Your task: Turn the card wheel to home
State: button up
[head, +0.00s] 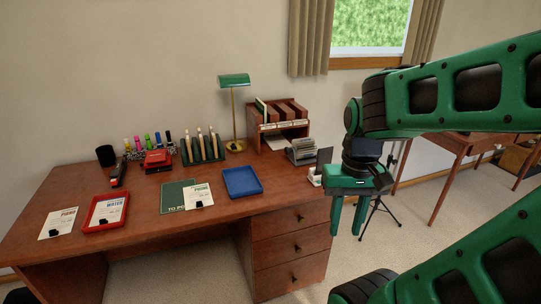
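The card wheel (302,151) is a small grey desktop card file at the right end of the brown desk (150,200). It is small in the head view, and I cannot read which card faces up. My gripper (347,231) hangs just off the desk's right end, to the right of the card wheel and lower in the picture. Its two green fingers point down, apart, with nothing between them. The gripper is clear of the card wheel.
A dark upright panel on a white base (316,177) stands between the card wheel and my gripper. A wooden sorter (280,126) and a green lamp (234,80) stand behind. A blue tray (242,182) lies left. A black tripod (378,204) stands beyond the gripper.

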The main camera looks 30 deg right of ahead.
aim_at(304, 148)
jog(key=i, duration=1)
jog(key=u, duration=0.05)
